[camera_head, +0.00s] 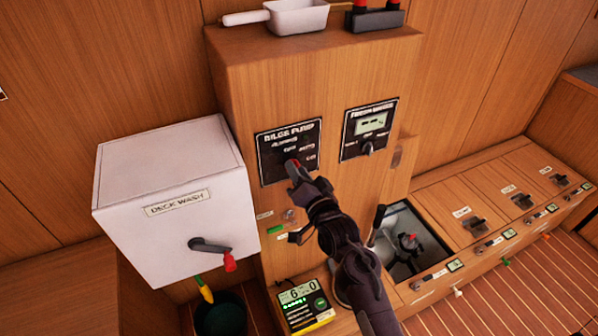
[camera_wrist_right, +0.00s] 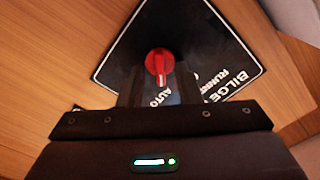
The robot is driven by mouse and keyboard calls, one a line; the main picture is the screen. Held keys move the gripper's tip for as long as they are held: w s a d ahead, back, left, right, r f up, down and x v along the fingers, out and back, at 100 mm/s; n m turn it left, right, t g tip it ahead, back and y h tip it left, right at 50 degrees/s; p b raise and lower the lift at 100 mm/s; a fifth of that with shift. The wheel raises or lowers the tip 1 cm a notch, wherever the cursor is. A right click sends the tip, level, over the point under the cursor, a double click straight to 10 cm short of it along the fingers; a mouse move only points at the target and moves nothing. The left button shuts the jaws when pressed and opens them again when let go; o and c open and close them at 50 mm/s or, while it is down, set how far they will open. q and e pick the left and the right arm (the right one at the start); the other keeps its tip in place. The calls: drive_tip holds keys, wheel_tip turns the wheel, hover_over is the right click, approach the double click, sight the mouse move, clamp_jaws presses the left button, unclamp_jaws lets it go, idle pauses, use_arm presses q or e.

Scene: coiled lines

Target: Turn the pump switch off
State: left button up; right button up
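The black bilge pump panel (camera_head: 280,140) is on the front of the wooden cabinet; it also fills the middle of the right wrist view (camera_wrist_right: 190,25). Its red rotary switch (camera_wrist_right: 159,64) shows clearly there, with the word AUTO just below it. Which marking the switch points at I cannot tell. My right gripper (camera_head: 296,172) is at the panel, over the switch. In the right wrist view its two dark fingers (camera_wrist_right: 159,84) are apart, one each side of the switch; whether they touch it I cannot tell. My left gripper is not in view.
A second black panel with a small display (camera_head: 369,128) is to the right. A white deck wash box (camera_head: 170,170) with a red-tipped lever juts out at left. Below are a yellow-green meter (camera_head: 305,306) and an open compartment (camera_head: 432,240) with a valve.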

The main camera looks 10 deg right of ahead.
clamp_jaws()
use_arm(q)
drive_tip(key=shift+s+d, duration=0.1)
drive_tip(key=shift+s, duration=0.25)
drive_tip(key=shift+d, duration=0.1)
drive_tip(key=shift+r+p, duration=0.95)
drive_tip(key=shift+p, duration=0.1)
use_arm(e)
drive_tip(key=n, duration=0.8)
drive_tip(key=shift+a+r+n, duration=0.1)
drive_tip(key=shift+a+n, duration=0.1)
drive_tip(key=shift+n, duration=0.2)
